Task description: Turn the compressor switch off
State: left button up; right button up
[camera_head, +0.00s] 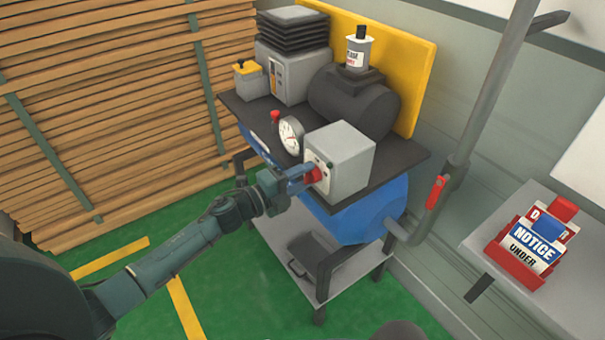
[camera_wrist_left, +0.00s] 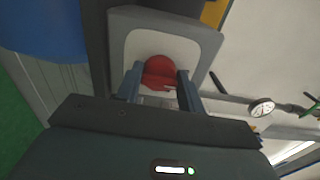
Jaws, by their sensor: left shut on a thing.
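The compressor's control box is a light grey cube (camera_head: 349,158) on the dark top of the compressor cart (camera_head: 407,160). A red switch knob (camera_head: 313,175) sits on its front face. My left gripper (camera_head: 306,178) reaches the front of the box and is shut on the red knob. In the left wrist view the red knob (camera_wrist_left: 159,73) shows between the two fingers (camera_wrist_left: 160,90), in front of the box's pale front plate (camera_wrist_left: 198,48). The fingers partly hide the knob in the head view. My right gripper is not in view.
A round gauge (camera_head: 290,136) stands left of the box, with a dark cylinder (camera_head: 354,105) behind. A blue tank (camera_head: 372,212) hangs below the cart top. A grey pipe with a red lever (camera_head: 436,191) stands right. Stacked wood (camera_head: 110,90) fills the left; green floor is clear in front.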

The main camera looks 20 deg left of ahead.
pick_arm(q)
jog(key=shift+n, duration=0.3)
jog(key=o, duration=1)
jog(key=shift+s, duration=0.1)
jog(key=b+v, duration=0.2)
jog(key=v, duration=1.1)
jog(key=s+d+f+n+g+y, duration=0.1)
jog(key=s+d+f+n+y, duration=0.2)
jog(key=n, duration=0.8)
jog(key=s+d+f+n+g+y+p, duration=0.1)
jog(key=s+d+f+n+g+y, duration=0.1)
jog(key=s+d+f+n+y, duration=0.2)
jog(key=s+d+f+n, duration=0.3)
jog(key=s+f+n, duration=0.2)
jog(key=s+n, duration=0.2)
jog(key=shift+s+f+g+y, duration=0.3)
jog(key=shift+s+f, duration=0.1)
jog(key=shift+s, duration=0.4)
